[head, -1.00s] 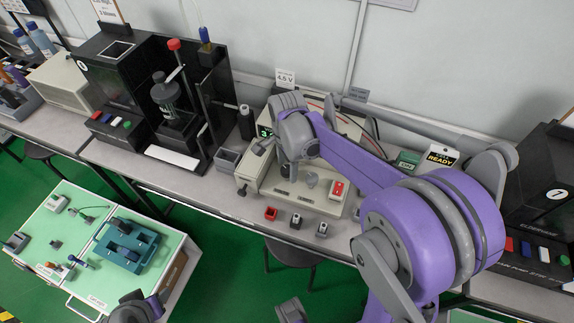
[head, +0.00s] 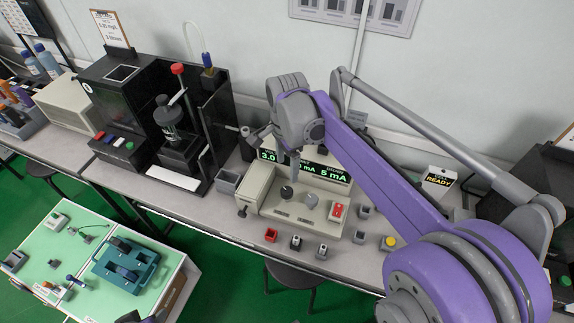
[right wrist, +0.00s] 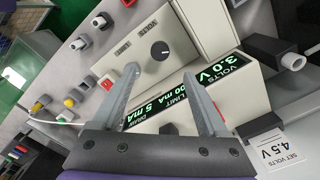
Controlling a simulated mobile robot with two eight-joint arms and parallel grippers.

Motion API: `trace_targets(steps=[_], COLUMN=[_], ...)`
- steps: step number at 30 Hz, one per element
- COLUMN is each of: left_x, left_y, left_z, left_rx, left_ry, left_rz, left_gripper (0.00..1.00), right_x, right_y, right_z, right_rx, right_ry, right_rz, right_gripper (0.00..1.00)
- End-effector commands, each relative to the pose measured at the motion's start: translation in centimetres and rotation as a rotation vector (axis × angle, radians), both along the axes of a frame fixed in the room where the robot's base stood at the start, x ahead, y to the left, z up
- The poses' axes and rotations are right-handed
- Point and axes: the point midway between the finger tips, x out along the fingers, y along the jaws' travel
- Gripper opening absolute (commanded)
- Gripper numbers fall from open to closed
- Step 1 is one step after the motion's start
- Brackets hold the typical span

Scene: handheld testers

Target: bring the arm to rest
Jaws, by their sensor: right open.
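My right gripper (right wrist: 160,69) is open and empty, its two fingers apart above the beige power supply in the right wrist view. In the head view my right arm reaches in from the right, and its wrist hangs over the back of the power supply (head: 290,214), hiding part of the display. The green display (right wrist: 232,65) reads 3.0 V, with 5 mA draw. A dark round knob (right wrist: 160,50) sits beyond the fingers, apart from them. A card reading 4.5 V (right wrist: 268,150) stands beside the supply. My left gripper is not clearly seen.
A black test rig (head: 125,85) stands left of the supply. Small blocks, including a red one (head: 271,235), and a yellow button (head: 389,242) lie along the bench front. A READY sign (head: 438,180) stands right. A green-topped cart (head: 75,240) is at lower left.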

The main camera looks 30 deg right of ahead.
Motion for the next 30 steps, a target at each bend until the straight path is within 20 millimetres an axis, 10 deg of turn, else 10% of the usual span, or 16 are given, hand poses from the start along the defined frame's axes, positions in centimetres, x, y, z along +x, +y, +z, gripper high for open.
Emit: trace_targets(steps=[14,30], left_x=[0.1,1.2], left_y=[0.0,0.0], left_z=[0.6,5.0], left_rx=[0.000,0.000], left_ry=[-0.002,-0.023], left_rz=[0.000,0.000], left_gripper=[0.50,0.50], right_x=[-1.7,-14.6], right_y=[1.0,6.6], right_z=[0.5,-1.9], right_rx=[-0.009,-0.315], right_ry=[-0.044,-0.349], right_rz=[0.154,1.418], right_gripper=[0.77,0.77])
